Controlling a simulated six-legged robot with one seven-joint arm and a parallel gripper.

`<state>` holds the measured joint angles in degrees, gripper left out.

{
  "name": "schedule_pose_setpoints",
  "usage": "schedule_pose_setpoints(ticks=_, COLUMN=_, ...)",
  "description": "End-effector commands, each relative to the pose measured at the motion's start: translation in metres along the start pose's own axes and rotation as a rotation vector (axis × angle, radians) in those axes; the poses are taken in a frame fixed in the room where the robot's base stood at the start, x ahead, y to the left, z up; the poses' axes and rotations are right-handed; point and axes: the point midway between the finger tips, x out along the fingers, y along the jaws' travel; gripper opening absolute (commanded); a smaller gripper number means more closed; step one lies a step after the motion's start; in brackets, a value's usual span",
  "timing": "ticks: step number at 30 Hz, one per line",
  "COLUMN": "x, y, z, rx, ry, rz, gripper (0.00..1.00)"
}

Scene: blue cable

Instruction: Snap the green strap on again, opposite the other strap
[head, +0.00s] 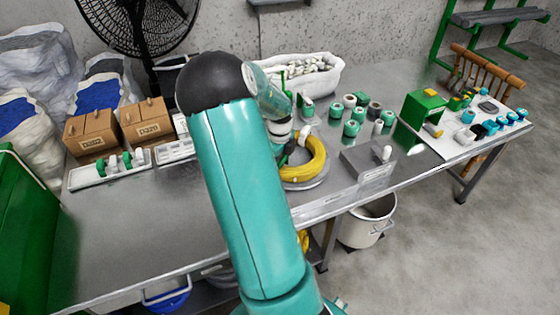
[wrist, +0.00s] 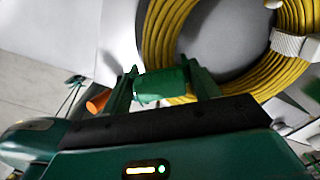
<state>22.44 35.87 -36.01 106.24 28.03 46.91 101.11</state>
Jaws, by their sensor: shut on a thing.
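A coil of yellow cable (head: 317,168) lies on a round pale plate on the metal table; it fills the upper right of the wrist view (wrist: 160,35). A white strap (wrist: 292,43) sits across the coil's right side in the wrist view. My gripper (wrist: 162,86) is shut on a green strap (wrist: 160,87), held at the coil's lower left edge. The strap overlaps the cable in the picture; I cannot tell whether it is around it or touching. In the head view my arm hides most of the gripper and the held strap.
A grey block (head: 362,161) stands right of the coil, with several green and white spools (head: 351,128) behind it. A white bin (head: 318,78) is at the back. A white tray with green pieces (head: 110,172) lies left. The table's front left is bare.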

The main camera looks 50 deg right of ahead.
Motion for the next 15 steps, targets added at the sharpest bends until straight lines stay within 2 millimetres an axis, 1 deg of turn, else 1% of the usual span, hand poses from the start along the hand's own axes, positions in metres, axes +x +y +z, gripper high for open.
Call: schedule_pose_setpoints(ticks=15, x=0.011, y=0.000, z=0.000, rx=0.000, ry=0.000, rz=0.000, gripper=0.37)
